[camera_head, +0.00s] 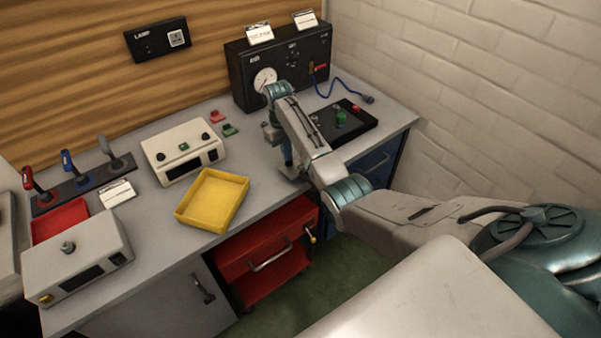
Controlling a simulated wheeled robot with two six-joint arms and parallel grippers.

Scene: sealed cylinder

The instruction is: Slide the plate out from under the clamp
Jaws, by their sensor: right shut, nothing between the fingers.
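My right arm comes in from the right, and its gripper (290,172) points down at the bench top, right of the yellow tray. It is shut and holds nothing. I cannot clearly make out a plate or a clamp; the arm hides part of the bench around the gripper. A flat black panel (358,130) with a green part (340,117) and a small red part lies at the right end of the bench, behind the arm. I cannot tell whether it is the plate. My left gripper is not in view.
A yellow tray (187,212) and a white box (160,163) stand left of the gripper. A black gauge unit (240,82) with a blue cable (336,90) stands behind. Several levers, a red tray (50,222) and a grey box (65,270) are at left. Red drawers (240,262) are below.

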